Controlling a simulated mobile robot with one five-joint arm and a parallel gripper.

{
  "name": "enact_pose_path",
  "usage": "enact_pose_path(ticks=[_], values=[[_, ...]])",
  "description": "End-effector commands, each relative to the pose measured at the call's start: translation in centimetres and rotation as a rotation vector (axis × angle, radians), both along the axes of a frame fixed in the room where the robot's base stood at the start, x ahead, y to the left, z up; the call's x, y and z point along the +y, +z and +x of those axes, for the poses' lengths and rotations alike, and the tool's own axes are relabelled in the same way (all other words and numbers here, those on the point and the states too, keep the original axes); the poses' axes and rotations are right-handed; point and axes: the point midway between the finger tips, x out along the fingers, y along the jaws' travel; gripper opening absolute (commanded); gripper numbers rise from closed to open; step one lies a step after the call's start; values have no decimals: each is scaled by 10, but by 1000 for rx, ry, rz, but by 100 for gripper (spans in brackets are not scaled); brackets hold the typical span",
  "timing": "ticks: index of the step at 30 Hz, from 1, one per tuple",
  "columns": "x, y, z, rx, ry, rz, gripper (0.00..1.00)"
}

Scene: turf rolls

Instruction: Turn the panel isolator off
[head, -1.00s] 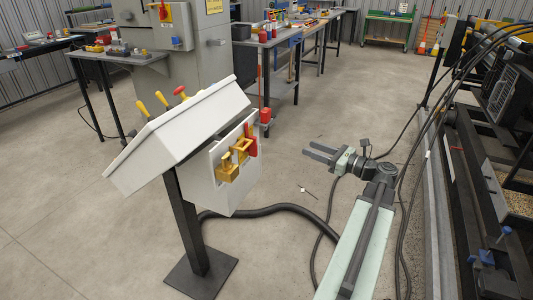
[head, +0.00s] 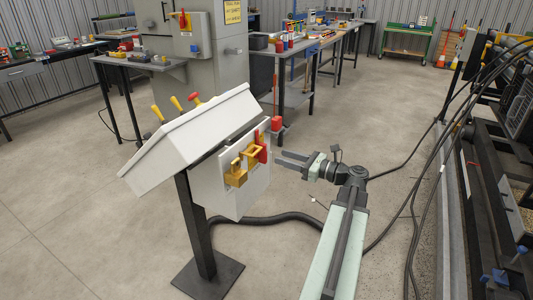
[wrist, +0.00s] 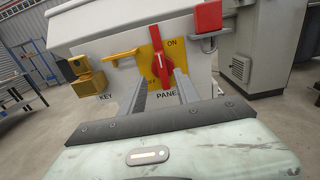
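The panel isolator is a red rotary handle (wrist: 170,65) on a yellow plate (wrist: 182,60) on the white box's face, above lettering reading "PANE". The handle stands nearly upright, its top leaning slightly left, with "ON" to its upper right. Lower lettering is partly hidden. In the head view the red handle (head: 263,147) is at the right of the box face. My gripper (wrist: 162,80) is open and empty. Its two fingers point at the box, either side of the handle's lower end in the picture; I see no clear contact. In the head view my gripper (head: 281,159) is just right of the box.
Left of the isolator are a yellow bar handle (wrist: 123,57) and a yellow block (wrist: 88,83) above "KEY". A red block (wrist: 208,17) on a grey mount sits upper right.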

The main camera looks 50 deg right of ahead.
Motion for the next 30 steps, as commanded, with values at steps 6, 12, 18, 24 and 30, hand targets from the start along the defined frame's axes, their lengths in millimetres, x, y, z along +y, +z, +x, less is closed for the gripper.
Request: enact_pose_path(ticks=[6,12,18,24,30], values=[[1,0,18,0,-6,0,38],[9,0,53,0,-9,0,38],[13,0,69,0,-11,0,38],[13,0,70,0,-13,0,38],[13,0,70,0,-13,0,0]])
